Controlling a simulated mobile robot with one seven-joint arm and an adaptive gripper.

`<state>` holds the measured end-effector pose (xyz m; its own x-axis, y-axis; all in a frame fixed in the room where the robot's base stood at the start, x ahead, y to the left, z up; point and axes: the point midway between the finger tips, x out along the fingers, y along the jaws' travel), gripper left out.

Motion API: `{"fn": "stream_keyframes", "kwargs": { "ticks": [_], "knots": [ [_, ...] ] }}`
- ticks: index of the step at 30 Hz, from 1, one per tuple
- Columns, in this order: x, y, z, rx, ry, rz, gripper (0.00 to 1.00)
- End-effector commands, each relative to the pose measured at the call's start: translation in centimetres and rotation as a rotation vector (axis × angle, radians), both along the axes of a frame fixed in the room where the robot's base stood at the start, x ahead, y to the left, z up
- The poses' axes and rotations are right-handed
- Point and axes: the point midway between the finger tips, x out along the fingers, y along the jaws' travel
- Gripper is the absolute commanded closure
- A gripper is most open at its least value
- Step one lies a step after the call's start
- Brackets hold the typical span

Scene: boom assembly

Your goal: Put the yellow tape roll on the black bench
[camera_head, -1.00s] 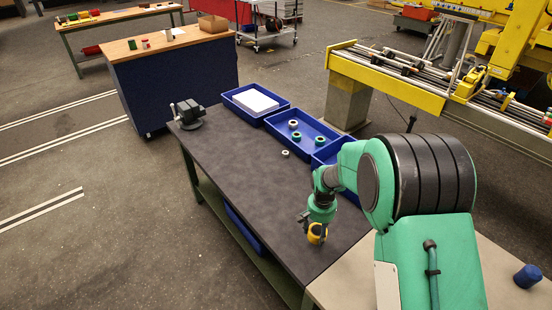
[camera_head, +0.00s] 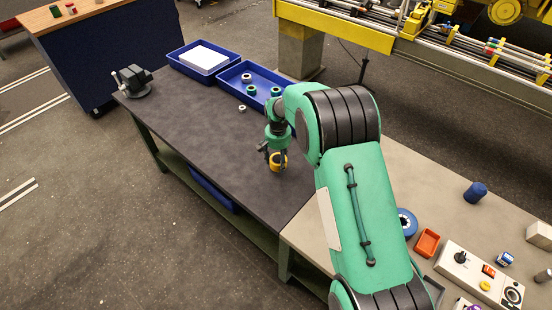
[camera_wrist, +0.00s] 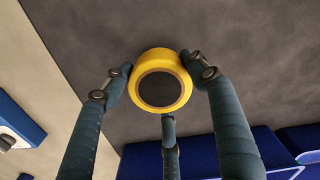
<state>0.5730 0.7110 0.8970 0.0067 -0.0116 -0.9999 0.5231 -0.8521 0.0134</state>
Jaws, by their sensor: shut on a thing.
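The yellow tape roll (camera_head: 278,162) is at the near right part of the black bench (camera_head: 205,135), held in my gripper (camera_head: 272,155). In the wrist view the yellow tape roll (camera_wrist: 160,55) sits between the fingers of my gripper (camera_wrist: 157,80), with its dark centre facing the camera. Two fingers touch its left and right sides, and a third finger is below it in the picture. The dark bench top (camera_wrist: 250,60) lies behind the roll. I cannot tell whether the roll touches the bench.
Blue trays stand along the bench's far edge, one with white sheets (camera_head: 204,58), another (camera_head: 232,75) with several tape rolls. A small ring (camera_head: 242,108) lies on the bench. A grey vise (camera_head: 132,82) is at the far left. A beige table (camera_head: 400,180) adjoins on the right.

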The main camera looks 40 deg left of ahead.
Motion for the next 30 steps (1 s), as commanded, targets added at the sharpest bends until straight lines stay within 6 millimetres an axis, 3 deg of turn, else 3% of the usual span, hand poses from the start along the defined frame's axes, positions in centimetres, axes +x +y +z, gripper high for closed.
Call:
{"fn": "stream_keyframes", "kwargs": {
  "ticks": [13, 30],
  "knots": [
    [2.9, 3.6, -0.4, 0.002, -0.001, 0.000, 0.74],
    [3.2, 3.9, -0.8, 0.000, 0.000, 0.000, 0.74]
  ]
}}
